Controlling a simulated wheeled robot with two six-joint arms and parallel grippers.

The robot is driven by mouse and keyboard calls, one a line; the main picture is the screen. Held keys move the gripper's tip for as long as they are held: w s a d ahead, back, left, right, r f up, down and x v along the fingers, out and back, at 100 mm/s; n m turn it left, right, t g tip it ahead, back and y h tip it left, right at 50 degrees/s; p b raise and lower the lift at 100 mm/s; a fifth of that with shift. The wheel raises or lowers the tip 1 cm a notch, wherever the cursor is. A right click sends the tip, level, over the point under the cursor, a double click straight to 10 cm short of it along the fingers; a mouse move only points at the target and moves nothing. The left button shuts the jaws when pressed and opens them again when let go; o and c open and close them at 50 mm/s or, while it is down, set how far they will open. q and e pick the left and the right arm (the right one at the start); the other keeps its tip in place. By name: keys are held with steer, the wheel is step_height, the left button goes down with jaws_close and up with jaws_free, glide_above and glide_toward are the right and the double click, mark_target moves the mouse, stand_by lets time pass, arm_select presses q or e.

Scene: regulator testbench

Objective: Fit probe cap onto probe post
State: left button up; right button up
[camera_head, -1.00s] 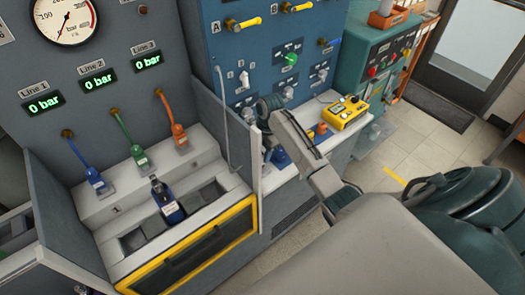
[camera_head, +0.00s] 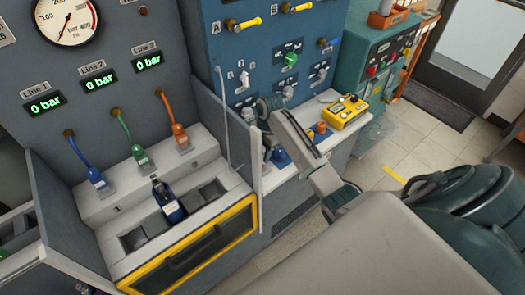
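My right arm reaches from the lower right to the small white ledge (camera_head: 307,165) below the blue panel. Its wrist bends down there, and the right gripper (camera_head: 268,143) is mostly hidden behind my own forearm and the grey divider's edge. I cannot see whether its fingers hold anything. A small blue piece (camera_head: 282,158) stands on the ledge just right of the gripper, partly covered by the forearm. A small orange piece (camera_head: 321,128) stands farther right. I cannot tell which of these, if any, is the probe post or cap. My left gripper is not in view.
A yellow handheld device (camera_head: 343,112) lies at the ledge's right end. The grey divider (camera_head: 225,135) stands close left of the gripper. The left bench has blue, green and orange (camera_head: 181,137) hose fittings and a blue-and-black item (camera_head: 167,201) in a slotted tray.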

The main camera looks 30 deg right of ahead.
steer(key=shift+f+b, duration=0.85)
steer(key=shift+f, duration=1.05)
stand_by(0.7)
steer(key=o, duration=1.1)
steer(key=shift+r, duration=0.1)
steer(key=shift+d+r, duration=0.1)
steer(key=shift+r, duration=0.25)
step_height(320, 180, up, 10)
steer(key=d+b, duration=0.1)
steer(key=b, duration=0.1)
steer(key=shift+d, duration=0.2)
steer(key=shift+f, duration=0.15)
